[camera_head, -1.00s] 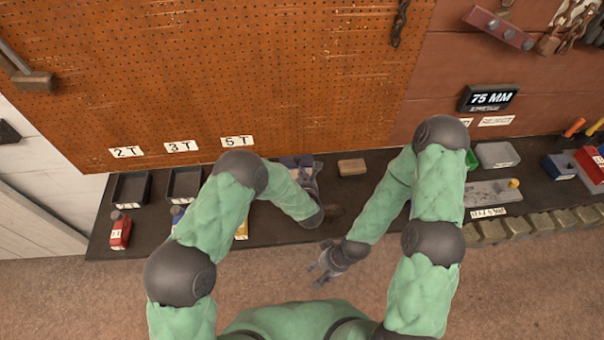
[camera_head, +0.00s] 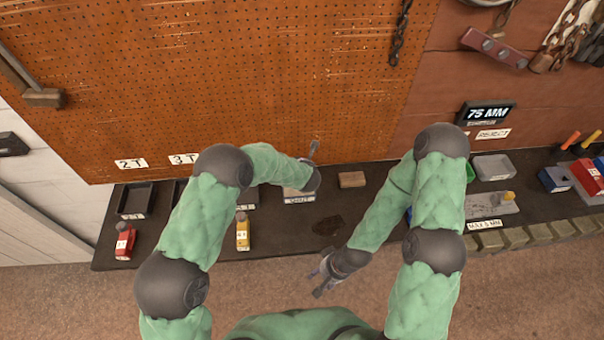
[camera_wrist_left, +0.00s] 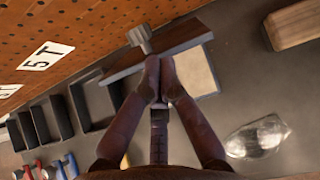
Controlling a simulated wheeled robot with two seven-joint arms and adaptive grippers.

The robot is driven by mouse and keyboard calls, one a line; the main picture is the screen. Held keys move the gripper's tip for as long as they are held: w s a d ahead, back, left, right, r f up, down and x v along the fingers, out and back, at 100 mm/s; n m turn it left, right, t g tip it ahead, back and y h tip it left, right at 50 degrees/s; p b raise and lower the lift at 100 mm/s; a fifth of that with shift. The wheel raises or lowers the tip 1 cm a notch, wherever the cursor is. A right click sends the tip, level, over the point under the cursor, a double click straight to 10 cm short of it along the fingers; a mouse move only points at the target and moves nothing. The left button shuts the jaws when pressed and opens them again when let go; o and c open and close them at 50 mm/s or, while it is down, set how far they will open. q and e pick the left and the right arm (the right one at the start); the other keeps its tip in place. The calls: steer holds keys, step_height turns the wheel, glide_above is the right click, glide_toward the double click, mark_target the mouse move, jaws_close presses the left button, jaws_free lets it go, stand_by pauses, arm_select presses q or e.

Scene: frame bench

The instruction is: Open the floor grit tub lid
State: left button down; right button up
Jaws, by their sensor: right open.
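The grit tub (camera_head: 299,198) stands on the dark bench with a label on its front. In the left wrist view its pale inside (camera_wrist_left: 197,72) shows, so it is at least partly uncovered. The lid (camera_wrist_left: 184,39) shows as a narrow brown slab at the tub's wall side, raised, with a grey handle (camera_wrist_left: 139,37) sticking out. My left gripper (camera_wrist_left: 160,82) has its fingertips together at the lid, with nothing visible between them; whether they touch it is unclear. My right gripper (camera_head: 320,278) is open and empty, low in front of the bench edge.
A tan block (camera_head: 351,180) lies right of the tub. The pegboard (camera_head: 230,80) rises behind.

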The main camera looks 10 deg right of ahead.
arm_select(q)
steer(key=shift+w+r+b, duration=0.15)
steer(key=shift+w+b, duration=0.05)
steer(key=shift+w, duration=1.15)
steer(key=shift+w+r+b, duration=0.1)
steer(key=shift+w+b, duration=0.05)
steer(key=shift+w, duration=1.15)
steer(key=shift+w+r, duration=0.45)
steer(key=shift+w, duration=0.1)
arm_select(e)
steer(key=shift+w+f, duration=0.5)
steer(key=shift+w, duration=0.2)
arm_select(q)
steer(key=shift+r, duration=0.1)
